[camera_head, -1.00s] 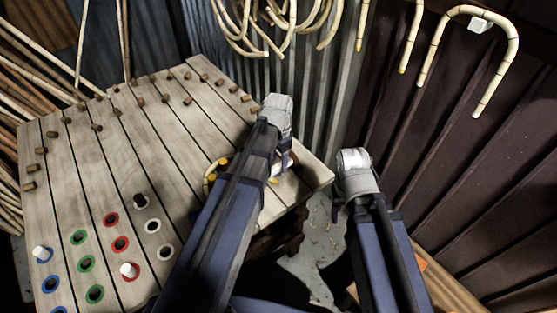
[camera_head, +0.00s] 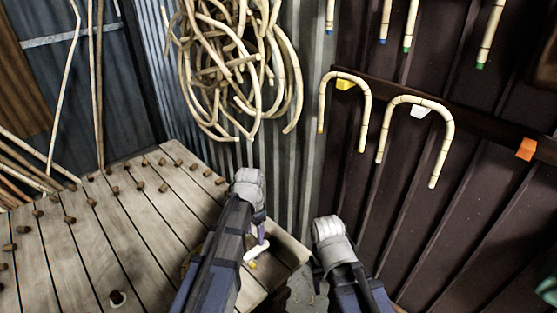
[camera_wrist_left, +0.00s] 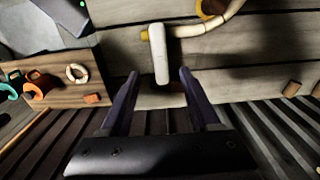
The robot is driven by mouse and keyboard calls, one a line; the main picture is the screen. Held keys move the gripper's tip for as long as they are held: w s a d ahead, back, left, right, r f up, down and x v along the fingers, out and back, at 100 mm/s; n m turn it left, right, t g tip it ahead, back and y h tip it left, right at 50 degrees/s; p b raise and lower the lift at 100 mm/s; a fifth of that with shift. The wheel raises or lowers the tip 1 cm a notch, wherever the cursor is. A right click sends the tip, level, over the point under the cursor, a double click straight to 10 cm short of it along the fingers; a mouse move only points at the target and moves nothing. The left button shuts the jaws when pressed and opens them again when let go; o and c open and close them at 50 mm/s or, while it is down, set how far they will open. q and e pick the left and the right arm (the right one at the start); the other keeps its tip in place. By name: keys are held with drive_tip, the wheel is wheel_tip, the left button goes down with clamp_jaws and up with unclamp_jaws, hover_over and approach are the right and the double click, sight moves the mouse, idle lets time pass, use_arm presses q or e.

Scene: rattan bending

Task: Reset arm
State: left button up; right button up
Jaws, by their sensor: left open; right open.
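My left gripper (camera_wrist_left: 158,76) is open in the left wrist view, with its two dark fingers spread. A white peg (camera_wrist_left: 158,54) stands out from the plank bench just beyond the fingertips, in line with the gap; I cannot tell whether it is between them. A pale cane piece with a yellow end (camera_wrist_left: 197,30) lies beside the peg. In the head view my left arm reaches over the right end of the bench (camera_head: 150,225) and mostly hides its gripper. My right gripper (camera_head: 318,276) is beside the bench, empty as far as seen, its fingers barely visible.
Bent canes hang on the dark right wall, one at a yellow block (camera_head: 346,84) and one at a white block (camera_head: 421,111). Coiled rattan (camera_head: 235,75) hangs on the corrugated wall. Several short wooden pegs (camera_head: 139,186) stand on the bench. Long rods lean at left.

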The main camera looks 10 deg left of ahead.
use_arm(q)
drive_tip(key=s+d+n+y, duration=0.1)
drive_tip(key=s+d+n, duration=0.3)
drive_tip(key=s+d, duration=0.6)
drive_tip(key=s, duration=0.4)
drive_tip(key=shift+s+d, duration=0.25)
drive_tip(key=shift+d, duration=0.1)
